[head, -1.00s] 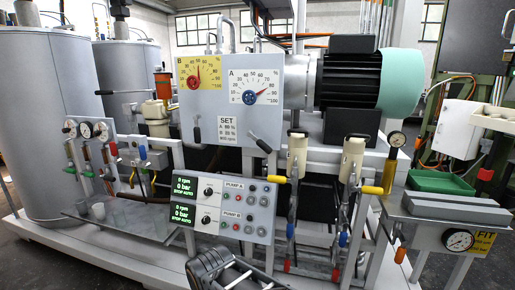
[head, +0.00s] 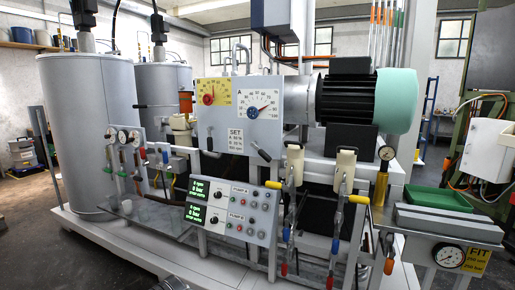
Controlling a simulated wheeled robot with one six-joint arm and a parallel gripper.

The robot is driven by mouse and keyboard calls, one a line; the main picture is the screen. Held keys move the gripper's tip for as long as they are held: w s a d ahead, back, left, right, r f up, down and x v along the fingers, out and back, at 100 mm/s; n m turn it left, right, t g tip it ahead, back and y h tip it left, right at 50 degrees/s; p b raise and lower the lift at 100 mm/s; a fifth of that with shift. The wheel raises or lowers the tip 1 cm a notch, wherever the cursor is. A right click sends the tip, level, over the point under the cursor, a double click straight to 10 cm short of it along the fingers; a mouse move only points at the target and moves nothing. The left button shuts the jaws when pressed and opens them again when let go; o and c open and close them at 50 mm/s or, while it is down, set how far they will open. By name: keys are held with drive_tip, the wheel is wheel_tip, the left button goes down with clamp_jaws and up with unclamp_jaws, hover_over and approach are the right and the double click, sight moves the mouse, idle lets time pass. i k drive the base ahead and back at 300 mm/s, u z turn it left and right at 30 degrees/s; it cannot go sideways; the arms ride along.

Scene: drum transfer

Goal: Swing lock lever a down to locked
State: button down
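The lock lever under dial A (head: 263,154) has a black grip. It slants down and to the right from the lower right of the grey dial panel (head: 224,128). Dial A (head: 255,107) is white with a blue knob and a red pointer. Dial B (head: 214,93) is yellow with a red knob. A second black-gripped lever (head: 209,143) sits at the lower left of the panel. My gripper does not show clearly in the head view, and nothing is seen touching either lever. The exact lock position of the levers is too small to tell.
The pump control box (head: 232,211) with two green displays is below the panel. Beige valve holders with yellow-handled hoses (head: 294,163) stand to its right. A green tray (head: 431,199) is at the right. Large grey drums (head: 82,130) stand left. Floor shows free at far left.

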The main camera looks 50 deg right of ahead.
sight(268, 159)
drive_tip(key=z, duration=0.45)
drive_tip(key=i, duration=1.1)
drive_tip(key=z, duration=0.8)
